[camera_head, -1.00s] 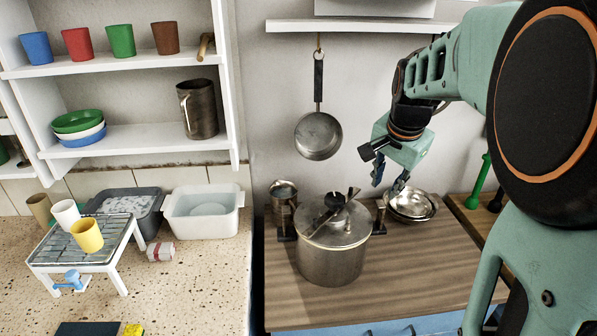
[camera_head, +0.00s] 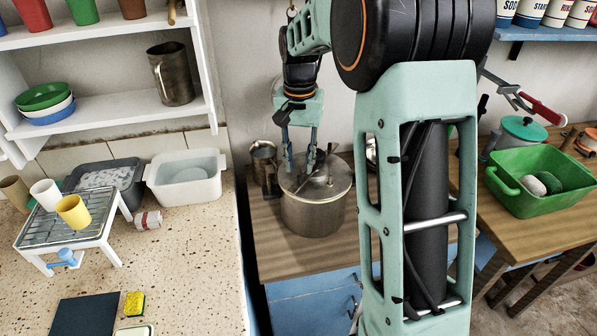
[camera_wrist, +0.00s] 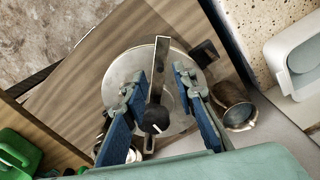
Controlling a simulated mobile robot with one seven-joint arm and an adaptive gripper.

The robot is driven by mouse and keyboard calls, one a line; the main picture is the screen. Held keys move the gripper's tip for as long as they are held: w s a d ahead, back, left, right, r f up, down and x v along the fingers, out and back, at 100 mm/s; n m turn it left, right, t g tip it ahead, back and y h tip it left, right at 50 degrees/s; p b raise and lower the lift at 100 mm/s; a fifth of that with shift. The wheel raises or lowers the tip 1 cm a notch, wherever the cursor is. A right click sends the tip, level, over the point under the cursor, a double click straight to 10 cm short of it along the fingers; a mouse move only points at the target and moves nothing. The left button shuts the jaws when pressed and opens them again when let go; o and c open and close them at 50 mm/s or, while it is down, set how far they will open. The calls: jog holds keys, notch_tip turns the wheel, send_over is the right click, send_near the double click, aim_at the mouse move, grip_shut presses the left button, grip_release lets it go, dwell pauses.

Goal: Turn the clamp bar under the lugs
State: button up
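The steel pot (camera_head: 313,212) stands on the wooden counter with its lid (camera_wrist: 120,75) on. The clamp bar (camera_wrist: 160,58) lies across the lid, with a dark round knob (camera_wrist: 153,120) near one end in the wrist view. A dark lug (camera_wrist: 205,52) shows at the pot's rim in the wrist view; the opposite lug is hidden or unclear. My gripper (camera_head: 300,160) points down over the lid. In the wrist view my gripper (camera_wrist: 159,80) is open, one blue finger on each side of the bar, with visible gaps. I cannot tell whether the fingertips reach the bar's height.
A metal mug (camera_head: 263,160) stands close at the pot's left. The white basin (camera_head: 187,178) and grey basin (camera_head: 105,182) are further left. A green tub (camera_head: 540,182) is on the right bench. The counter in front of the pot is clear.

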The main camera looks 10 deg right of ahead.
aim_at(299, 176)
jog(key=shift+f, duration=1.85)
grip_shut()
